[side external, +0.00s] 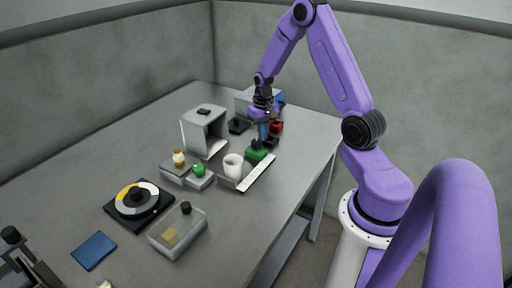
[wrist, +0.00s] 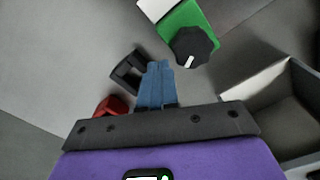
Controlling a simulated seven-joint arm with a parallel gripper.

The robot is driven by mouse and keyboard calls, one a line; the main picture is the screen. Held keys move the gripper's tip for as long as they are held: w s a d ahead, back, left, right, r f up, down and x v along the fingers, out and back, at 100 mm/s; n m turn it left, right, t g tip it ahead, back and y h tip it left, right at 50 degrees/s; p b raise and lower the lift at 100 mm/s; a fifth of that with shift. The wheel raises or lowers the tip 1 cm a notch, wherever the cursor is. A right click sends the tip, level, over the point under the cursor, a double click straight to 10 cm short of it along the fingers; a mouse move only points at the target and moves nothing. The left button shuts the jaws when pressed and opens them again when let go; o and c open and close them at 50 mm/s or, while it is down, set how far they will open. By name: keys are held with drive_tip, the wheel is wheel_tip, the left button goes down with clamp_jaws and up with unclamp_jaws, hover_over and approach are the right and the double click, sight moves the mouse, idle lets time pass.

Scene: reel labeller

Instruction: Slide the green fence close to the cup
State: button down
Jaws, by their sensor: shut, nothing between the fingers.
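The green fence (side external: 257,154) with a black knob sits at the far end of a white ruled strip (side external: 259,175) in the side view. The white cup (side external: 233,166) stands beside the strip, a small gap nearer the camera from the fence. In the wrist view the green fence (wrist: 183,17) and its black knob (wrist: 193,46) show at the top; the cup is not visible there. My gripper (side external: 263,138) has blue fingers, closed together and empty, just beyond the fence. In the wrist view the fingertips (wrist: 158,66) are below and left of the knob, apart from it.
A red block (side external: 277,127) and a black bracket (wrist: 128,72) are close to my fingers. A grey open-fronted box (side external: 204,132), a green-knobbed block (side external: 200,177), a dial (side external: 137,201) and a clear bin (side external: 178,232) stand on the table. The table edge runs right of the strip.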

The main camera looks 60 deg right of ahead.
sight(252, 159)
drive_tip(key=shift+f, duration=2.25)
drive_tip(key=shift+r, duration=0.55)
drive_tip(key=shift+a, duration=0.95)
drive_tip(key=shift+w+a, duration=0.1)
drive_tip(key=shift+a, duration=3.35)
drive_tip(key=shift+d, duration=0.75)
